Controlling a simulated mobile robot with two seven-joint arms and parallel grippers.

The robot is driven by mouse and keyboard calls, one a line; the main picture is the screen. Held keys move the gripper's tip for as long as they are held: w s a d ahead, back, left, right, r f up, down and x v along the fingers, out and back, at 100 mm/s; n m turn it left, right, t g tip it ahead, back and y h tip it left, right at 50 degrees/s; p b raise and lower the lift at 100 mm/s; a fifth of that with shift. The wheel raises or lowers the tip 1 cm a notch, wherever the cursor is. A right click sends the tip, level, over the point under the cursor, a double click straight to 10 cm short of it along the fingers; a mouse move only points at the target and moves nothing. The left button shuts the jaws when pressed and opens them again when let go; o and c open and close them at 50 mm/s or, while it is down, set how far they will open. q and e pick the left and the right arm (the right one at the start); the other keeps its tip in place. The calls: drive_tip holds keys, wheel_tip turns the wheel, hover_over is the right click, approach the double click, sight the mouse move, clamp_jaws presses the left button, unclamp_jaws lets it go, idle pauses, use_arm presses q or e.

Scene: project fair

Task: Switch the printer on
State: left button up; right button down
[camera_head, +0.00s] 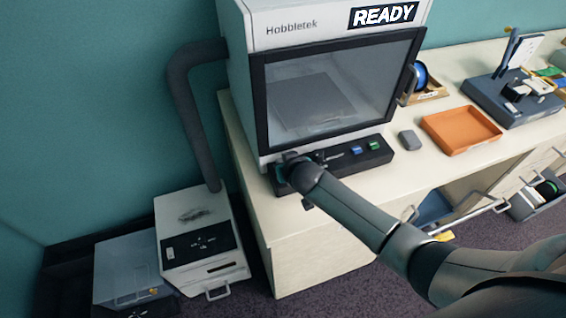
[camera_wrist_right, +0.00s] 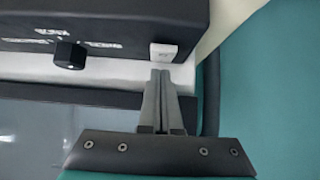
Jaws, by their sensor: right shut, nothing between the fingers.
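The printer (camera_head: 318,45) is a grey-white cabinet marked Hobbletek, with a closed dark-framed window. Its display (camera_head: 384,13) reads READY in white on black. A black control panel (camera_head: 345,163) runs below the window, with a blue button (camera_head: 356,151) and a green button (camera_head: 374,146). In the right wrist view, a small white rocker switch (camera_wrist_right: 164,52) sits at the panel's end, beside a black knob (camera_wrist_right: 69,55). My right gripper (camera_wrist_right: 161,72) is shut and empty, its tips at the switch's edge; contact cannot be told. In the head view my right gripper (camera_head: 285,165) hides the switch.
A grey hose (camera_head: 183,95) runs from the printer to a white box (camera_head: 186,215) on the floor. An orange tray (camera_head: 460,129) and a small grey block (camera_head: 410,140) are right of the panel. A door handle (camera_head: 408,84) sticks out at the window's right.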

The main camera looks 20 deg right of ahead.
drive_tip(key=p+v, duration=0.2)
drive_tip(key=v, duration=1.3)
drive_tip(key=shift+r, duration=0.1)
idle(0.4)
drive_tip(key=shift+a, duration=0.1)
